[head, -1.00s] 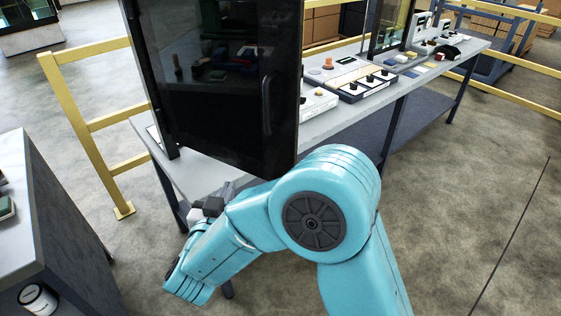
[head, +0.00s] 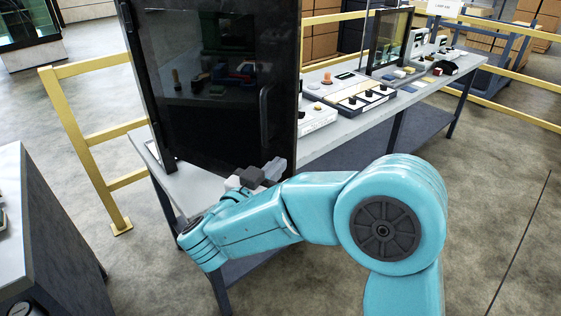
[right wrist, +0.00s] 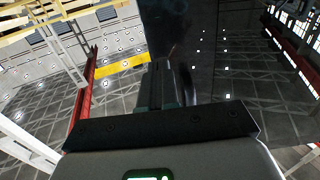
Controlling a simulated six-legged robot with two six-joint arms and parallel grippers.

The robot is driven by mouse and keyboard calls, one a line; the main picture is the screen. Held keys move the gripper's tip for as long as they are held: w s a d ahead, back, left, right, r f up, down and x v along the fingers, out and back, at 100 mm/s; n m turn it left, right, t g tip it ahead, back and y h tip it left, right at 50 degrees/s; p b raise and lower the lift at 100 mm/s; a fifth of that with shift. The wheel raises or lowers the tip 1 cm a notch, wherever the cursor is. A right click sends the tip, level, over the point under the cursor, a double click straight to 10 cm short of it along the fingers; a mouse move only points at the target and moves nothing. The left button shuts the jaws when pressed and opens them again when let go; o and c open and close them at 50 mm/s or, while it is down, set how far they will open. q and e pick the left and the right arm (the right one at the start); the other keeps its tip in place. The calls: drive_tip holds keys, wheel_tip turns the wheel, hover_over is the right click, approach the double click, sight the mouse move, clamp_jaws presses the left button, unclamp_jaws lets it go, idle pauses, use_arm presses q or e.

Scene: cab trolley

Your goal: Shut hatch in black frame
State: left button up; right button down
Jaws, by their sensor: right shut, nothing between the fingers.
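The hatch (head: 215,85) is a dark, see-through panel with a black rim. It has an upright bar handle (head: 264,118) near its right edge. It seems to stand out at an angle from the black frame's left post (head: 146,85), toward me over the bench. The rest of the frame is hidden behind it. My right gripper (head: 276,168) is shut and empty, just below the hatch's lower right part; I cannot tell whether they touch. In the right wrist view its fingers (right wrist: 167,85) point toward a dark surface. My left gripper is not in view.
A second glazed frame (head: 390,42) stands farther back. Yellow railings (head: 100,125) run behind. Another grey cabinet (head: 50,240) is at left. The floor at right is clear.

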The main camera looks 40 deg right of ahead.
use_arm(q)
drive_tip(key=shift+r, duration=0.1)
use_arm(e)
drive_tip(key=shift+x, duration=1.05)
drive_tip(key=shift+d, duration=0.15)
